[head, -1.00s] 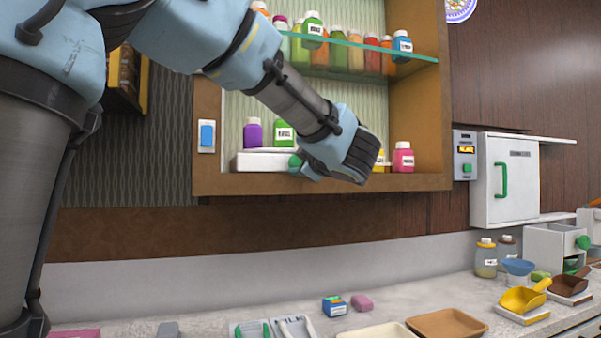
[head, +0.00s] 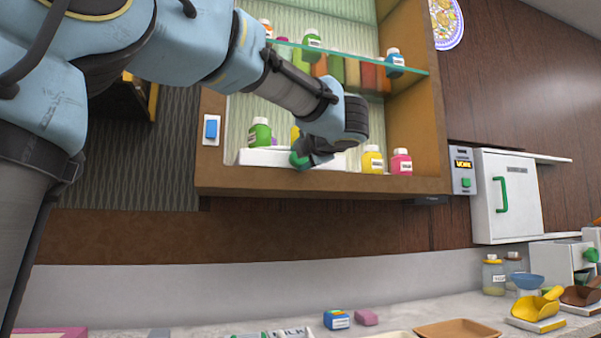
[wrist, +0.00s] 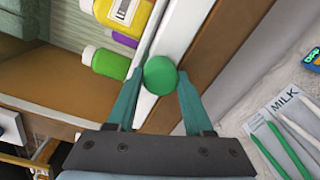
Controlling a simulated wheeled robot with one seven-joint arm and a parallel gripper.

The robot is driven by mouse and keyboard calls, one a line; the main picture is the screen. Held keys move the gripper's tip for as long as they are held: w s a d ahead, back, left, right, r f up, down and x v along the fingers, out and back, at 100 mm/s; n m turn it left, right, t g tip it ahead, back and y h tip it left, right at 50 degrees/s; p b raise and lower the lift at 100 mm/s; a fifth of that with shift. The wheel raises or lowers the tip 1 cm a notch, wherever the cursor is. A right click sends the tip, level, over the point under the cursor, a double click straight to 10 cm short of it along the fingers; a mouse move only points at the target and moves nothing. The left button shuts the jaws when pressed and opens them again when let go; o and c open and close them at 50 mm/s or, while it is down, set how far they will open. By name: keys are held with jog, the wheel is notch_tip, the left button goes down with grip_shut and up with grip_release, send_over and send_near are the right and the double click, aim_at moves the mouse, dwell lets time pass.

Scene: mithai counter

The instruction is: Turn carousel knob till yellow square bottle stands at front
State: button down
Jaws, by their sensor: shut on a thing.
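The green carousel knob (wrist: 160,75) sits on the white carousel base (wrist: 178,35) at the cabinet's front. My gripper (wrist: 159,86) has a finger on either side of the knob and is shut on it; the knob also shows in the head view (head: 299,159). A yellow bottle (wrist: 128,12) stands on the carousel near the knob, partly cut off; in the head view (head: 295,134) my gripper mostly hides it. A green bottle (head: 259,133) stands at the carousel's left. A purple bottle (wrist: 124,39) shows between them in the wrist view.
Another yellow bottle (head: 372,160) and a pink bottle (head: 401,162) stand on the cabinet floor at right. A glass shelf (head: 400,69) with several bottles is above my wrist. The counter below holds a blue box (head: 337,320) and a brown tray (head: 458,330).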

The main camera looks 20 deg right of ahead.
jog(key=n+b, duration=0.4)
jog(key=shift+f, duration=0.15)
jog(key=shift+n, duration=0.3)
dwell(0.3)
jog(key=shift+c, duration=1.5)
grip_release()
jog(key=s+a+b, duration=0.1)
jog(key=s, duration=0.9)
jog(key=shift+s+a+r+b, duration=0.15)
jog(key=shift+s+r+b, duration=0.2)
jog(key=shift+s, duration=0.05)
